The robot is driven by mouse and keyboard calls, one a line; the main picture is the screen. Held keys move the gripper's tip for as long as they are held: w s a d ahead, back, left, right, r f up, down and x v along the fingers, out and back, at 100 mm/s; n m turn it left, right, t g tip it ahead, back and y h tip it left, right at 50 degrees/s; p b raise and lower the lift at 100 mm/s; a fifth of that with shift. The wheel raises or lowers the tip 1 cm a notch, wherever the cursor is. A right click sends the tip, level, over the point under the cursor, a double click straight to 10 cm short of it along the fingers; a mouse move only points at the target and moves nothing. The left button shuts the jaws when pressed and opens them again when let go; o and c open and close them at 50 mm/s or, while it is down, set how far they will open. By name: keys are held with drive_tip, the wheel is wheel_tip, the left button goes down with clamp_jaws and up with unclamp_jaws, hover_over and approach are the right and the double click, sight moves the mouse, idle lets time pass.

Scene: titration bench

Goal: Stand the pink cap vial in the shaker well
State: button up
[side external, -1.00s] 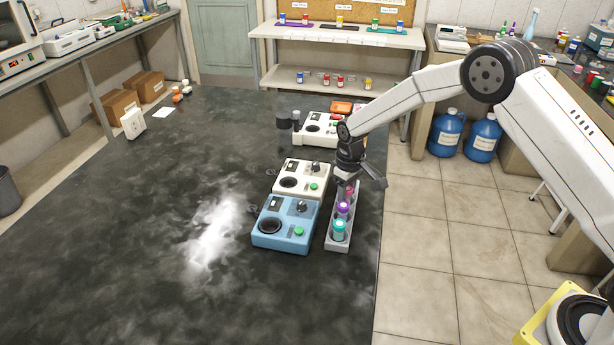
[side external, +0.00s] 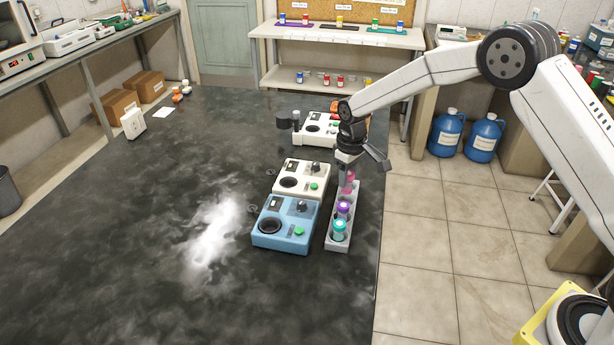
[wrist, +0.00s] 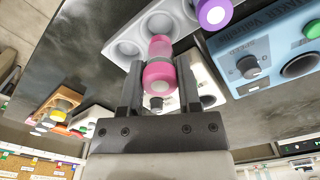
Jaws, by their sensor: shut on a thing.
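The pink cap vial (side external: 348,186) is between the jaws of my gripper (side external: 349,168), which is shut on it. It hangs above the far end of the grey vial rack (side external: 332,245). In the wrist view the pink cap (wrist: 159,77) sits between the two fingers, with the vial's paler pink body beyond it. The blue device (side external: 264,240) has a round dark well (side external: 271,226) and stands left of the rack. In the wrist view the blue device (wrist: 268,92) carries a label I can only partly read. The dark well there looks empty.
A purple cap vial (side external: 343,207) and a teal cap vial (side external: 339,227) stand in the rack. A cream device (side external: 291,171) with a dark round well adjoins the blue one. Another white device (side external: 311,135) stands behind.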

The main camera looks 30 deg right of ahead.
drive_tip(key=shift+r, duration=1.4)
drive_tip(key=shift+a, duration=0.1)
drive_tip(key=shift+n, duration=0.8)
drive_tip(key=a, duration=0.3)
drive_tip(key=w+a, duration=0.1)
drive_tip(key=a, duration=0.5)
drive_tip(key=shift+w+a+r, duration=0.15)
drive_tip(key=shift+w+r, duration=0.15)
drive_tip(key=a+n, duration=0.1)
drive_tip(key=a, duration=1)
drive_tip(key=shift+s+a+r+n, duration=0.35)
drive_tip(key=shift+s+r+n, duration=0.05)
drive_tip(key=shift+r, duration=0.05)
drive_tip(key=shift+f, duration=0.15)
drive_tip(key=shift+f, duration=1.9)
